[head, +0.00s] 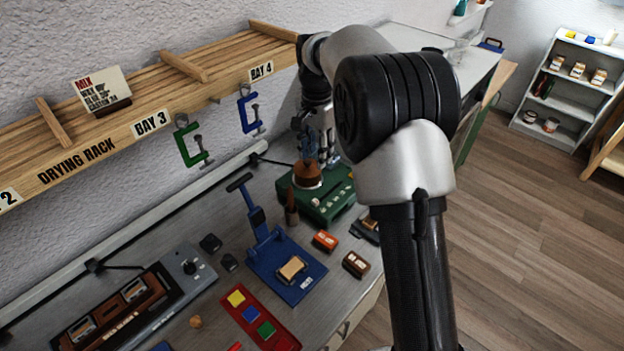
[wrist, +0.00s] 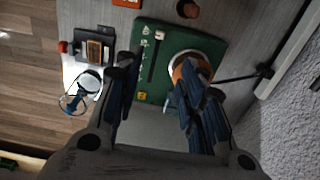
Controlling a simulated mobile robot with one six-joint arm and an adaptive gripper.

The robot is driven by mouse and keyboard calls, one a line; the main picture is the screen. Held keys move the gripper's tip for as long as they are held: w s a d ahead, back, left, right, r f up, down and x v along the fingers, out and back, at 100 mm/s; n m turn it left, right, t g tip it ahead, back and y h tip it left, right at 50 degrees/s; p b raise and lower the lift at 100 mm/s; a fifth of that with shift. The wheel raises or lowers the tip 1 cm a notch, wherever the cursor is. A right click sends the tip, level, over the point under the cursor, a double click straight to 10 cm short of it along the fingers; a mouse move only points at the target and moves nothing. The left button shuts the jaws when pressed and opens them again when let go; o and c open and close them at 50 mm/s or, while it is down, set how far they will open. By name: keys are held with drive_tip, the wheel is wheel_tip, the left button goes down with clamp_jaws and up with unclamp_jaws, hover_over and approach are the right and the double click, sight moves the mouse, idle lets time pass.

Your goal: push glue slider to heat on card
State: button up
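The green glue unit (head: 325,206) stands on the bench below my gripper, with a copper-brown pot (head: 307,175) on it. In the wrist view the green unit (wrist: 173,38) shows a dark slot (wrist: 153,68) with pale marks beside it. A small pale piece near the slot's upper end may be the slider; it is too small to be sure. My gripper (wrist: 160,68) is open and empty, its fingers spread either side of the slot, the right one overlapping the pot. The card (head: 101,88) stands on the drying rack; it mentions wax and glue, but the numbers are too small to read surely.
A blue press (head: 284,262) and small orange and brown blocks (head: 326,241) sit near the unit. The drying rack (head: 90,150) with green and blue clamps hangs on the wall behind. A brush (head: 291,212) stands beside the unit.

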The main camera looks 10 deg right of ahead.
sight(316, 200)
wheel_tip(316, 200, down, 18)
drive_tip(key=b, duration=0.4)
drive_tip(key=shift+r+b, duration=0.25)
drive_tip(key=shift+b, duration=0.05)
drive_tip(key=shift+c, duration=0.2)
clamp_jaws()
idle(0.3)
